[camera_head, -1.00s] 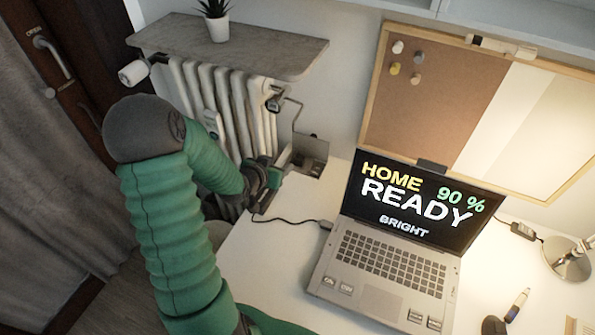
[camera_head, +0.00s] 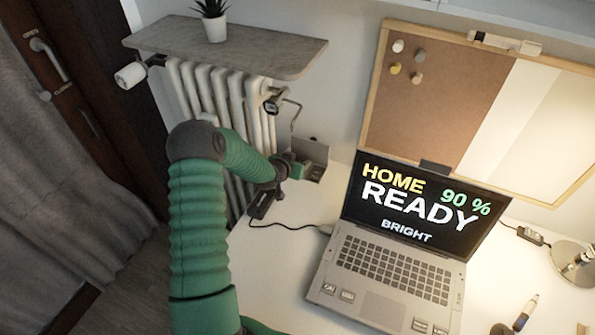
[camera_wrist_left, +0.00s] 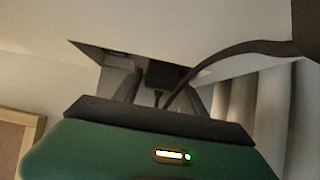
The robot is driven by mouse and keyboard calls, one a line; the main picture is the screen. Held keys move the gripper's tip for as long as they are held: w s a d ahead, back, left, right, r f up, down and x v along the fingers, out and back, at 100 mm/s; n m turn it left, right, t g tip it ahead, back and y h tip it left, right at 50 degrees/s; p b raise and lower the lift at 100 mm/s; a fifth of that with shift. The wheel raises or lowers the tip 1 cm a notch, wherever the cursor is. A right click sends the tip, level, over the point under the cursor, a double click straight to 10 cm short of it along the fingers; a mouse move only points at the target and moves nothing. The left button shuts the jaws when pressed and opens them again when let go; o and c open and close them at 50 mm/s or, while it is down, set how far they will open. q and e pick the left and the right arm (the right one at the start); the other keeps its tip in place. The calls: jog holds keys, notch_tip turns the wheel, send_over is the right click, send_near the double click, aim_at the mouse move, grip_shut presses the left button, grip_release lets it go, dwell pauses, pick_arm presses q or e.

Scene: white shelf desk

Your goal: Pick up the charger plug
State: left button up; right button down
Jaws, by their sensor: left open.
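The charger plug (camera_wrist_left: 168,75) is a small dark block with a black cable, seen in the left wrist view at the grey outlet box (camera_wrist_left: 98,52). My left gripper (camera_wrist_left: 160,82) is open, with one finger on each side of the plug. Whether the fingers touch it I cannot tell. In the head view my left gripper (camera_head: 312,170) reaches to the outlet box (camera_head: 312,149) at the desk's back left corner, and it hides the plug there. My right gripper is in neither view.
A black charger brick (camera_head: 262,204) lies at the desk's left edge, cabled to the open laptop (camera_head: 390,265). A radiator (camera_head: 225,98) stands behind my left arm, under a stone shelf (camera_head: 260,52). A corkboard (camera_head: 425,95) leans behind the laptop. A lamp (camera_head: 578,258) stands right.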

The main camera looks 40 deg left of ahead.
pick_arm(q)
jog(key=shift+s+r, duration=0.1)
jog(key=shift+r, duration=0.05)
jog(key=shift+c, duration=0.7)
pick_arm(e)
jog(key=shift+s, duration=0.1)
pick_arm(q)
grip_shut()
